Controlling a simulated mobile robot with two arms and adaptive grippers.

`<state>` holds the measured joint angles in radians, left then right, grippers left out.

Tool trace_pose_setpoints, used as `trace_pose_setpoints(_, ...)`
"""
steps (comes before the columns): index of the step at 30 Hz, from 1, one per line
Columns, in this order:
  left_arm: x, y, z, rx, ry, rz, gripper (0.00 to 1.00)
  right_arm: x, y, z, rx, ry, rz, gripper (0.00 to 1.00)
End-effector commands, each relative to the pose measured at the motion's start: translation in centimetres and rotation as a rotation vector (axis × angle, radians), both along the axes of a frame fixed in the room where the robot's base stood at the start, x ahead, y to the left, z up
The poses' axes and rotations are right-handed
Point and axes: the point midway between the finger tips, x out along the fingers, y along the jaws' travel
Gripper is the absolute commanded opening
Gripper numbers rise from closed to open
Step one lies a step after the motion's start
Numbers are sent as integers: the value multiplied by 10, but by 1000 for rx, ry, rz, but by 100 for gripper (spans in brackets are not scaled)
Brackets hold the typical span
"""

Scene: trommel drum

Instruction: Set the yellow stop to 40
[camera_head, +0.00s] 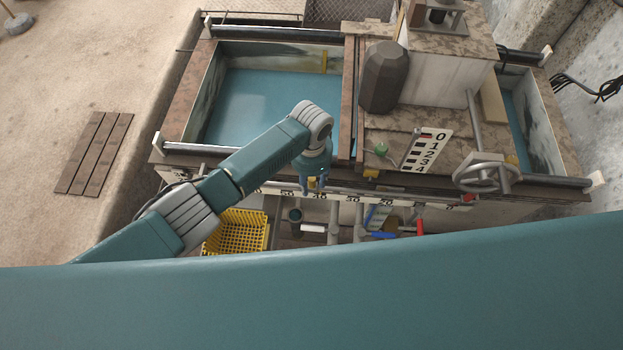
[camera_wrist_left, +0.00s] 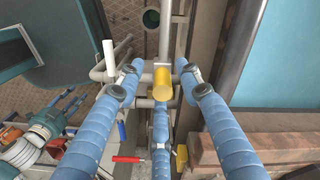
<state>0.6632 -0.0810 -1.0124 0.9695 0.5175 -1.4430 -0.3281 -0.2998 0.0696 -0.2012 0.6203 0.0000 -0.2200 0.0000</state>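The yellow stop (camera_head: 312,184) sits at the rail above a white number scale (camera_head: 384,202), beside the mark that reads 40. My gripper partly covers it, so its exact reading cannot be told. In the left wrist view the stop shows as a yellow cylinder (camera_wrist_left: 162,85) between the blue fingers. My left gripper (camera_head: 315,187) is over the stop. In the left wrist view the left gripper (camera_wrist_left: 160,78) has its fingers apart, with gaps on both sides of the cylinder.
A yellow crate (camera_head: 237,233) stands below left. Pipes and red and blue handles (camera_head: 383,236) lie below.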

Motion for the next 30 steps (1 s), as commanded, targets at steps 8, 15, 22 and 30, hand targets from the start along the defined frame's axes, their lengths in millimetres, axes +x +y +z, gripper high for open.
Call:
trace_pose_setpoints(8, 2, -1, 9, -3, -4, 0, 36, 1, -10, 0, -11, 0, 3, 40)
trace_pose_setpoints(15, 2, -1, 54, -5, -6, -1, 36, 0, -9, 0, -10, 0, 2, 40)
trace_pose_setpoints(22, 2, 0, 99, -2, -5, 0, 36, 0, -9, 0, -10, 0, 2, 40)
trace_pose_setpoints(30, 0, 1, 120, -1, -1, 1, 36, 0, -9, 0, -11, 1, 2, 40)
